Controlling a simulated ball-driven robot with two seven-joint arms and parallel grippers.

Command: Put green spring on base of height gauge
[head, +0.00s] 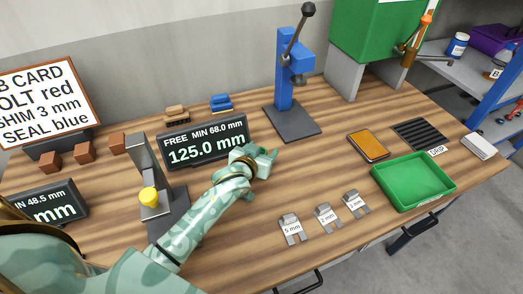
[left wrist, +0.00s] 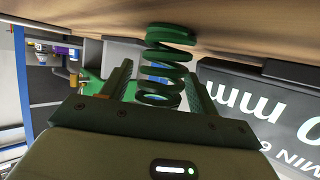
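The green spring (left wrist: 165,65) stands between the fingers of my left gripper (left wrist: 160,75) in the left wrist view. Its far end is at or near the tabletop. A narrow gap shows between the spring and the left-hand finger, so the fingers look open around it. In the head view my left gripper (head: 268,162) is low over the table, just right of the 125.0 mm display (head: 207,139); I cannot make out the spring there. The height gauge (head: 148,165), a grey post with a yellow knob, stands left of my forearm, which partly covers its base (head: 168,212).
A blue press (head: 287,80) stands behind the gripper. Several labelled shims (head: 327,218) and a green tray (head: 415,182) lie to the right. Brown blocks (head: 84,152) sit to the left. Table between gripper and shims is clear.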

